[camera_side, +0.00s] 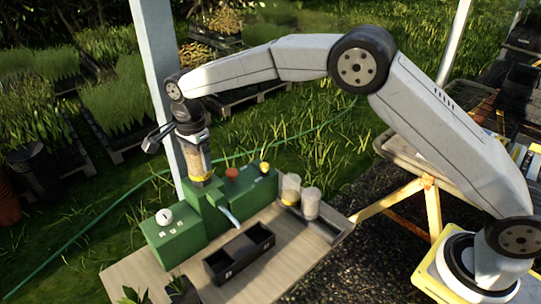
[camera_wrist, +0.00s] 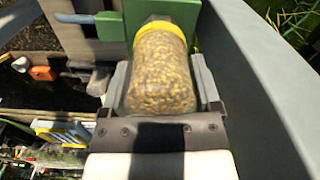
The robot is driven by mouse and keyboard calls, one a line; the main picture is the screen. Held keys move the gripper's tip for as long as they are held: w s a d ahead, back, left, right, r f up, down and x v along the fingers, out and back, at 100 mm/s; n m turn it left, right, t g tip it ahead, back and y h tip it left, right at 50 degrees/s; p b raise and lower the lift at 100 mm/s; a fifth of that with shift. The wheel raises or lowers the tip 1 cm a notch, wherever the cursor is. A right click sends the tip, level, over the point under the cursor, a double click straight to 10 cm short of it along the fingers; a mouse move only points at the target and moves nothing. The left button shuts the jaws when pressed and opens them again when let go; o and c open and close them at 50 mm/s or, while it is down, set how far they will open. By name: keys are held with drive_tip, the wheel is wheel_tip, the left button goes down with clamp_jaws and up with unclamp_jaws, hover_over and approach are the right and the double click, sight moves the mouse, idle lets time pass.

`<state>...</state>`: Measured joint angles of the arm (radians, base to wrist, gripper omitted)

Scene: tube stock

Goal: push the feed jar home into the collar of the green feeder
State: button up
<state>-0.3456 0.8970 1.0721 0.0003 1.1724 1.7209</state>
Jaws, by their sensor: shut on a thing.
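The feed jar (camera_wrist: 160,75) is clear, full of tan pellets, with a yellow band at its far end. My gripper (camera_wrist: 163,100) is shut on it, a finger on each side. In the side view my gripper (camera_side: 194,150) points down over the green feeder (camera_side: 205,215) and the jar (camera_side: 196,163) hangs below it, upright or nearly so. The jar's yellow end meets the top of the feeder's middle block, which also shows in the wrist view (camera_wrist: 112,28). The collar itself is hidden, so I cannot tell how deep the jar sits.
Two clear jars (camera_side: 301,197) stand in a holder right of the feeder. A black two-part bin (camera_side: 239,254) sits in front on the wooden bench (camera_side: 130,275). A pale post (camera_side: 160,90) rises close behind my gripper.

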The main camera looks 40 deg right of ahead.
drive_tip(key=shift+f, duration=0.25)
idle(0.5)
drive_tip(key=o, duration=1.2)
drive_tip(key=shift+r, duration=0.1)
drive_tip(key=shift+r, duration=3.85)
drive_tip(key=shift+d, duration=0.15)
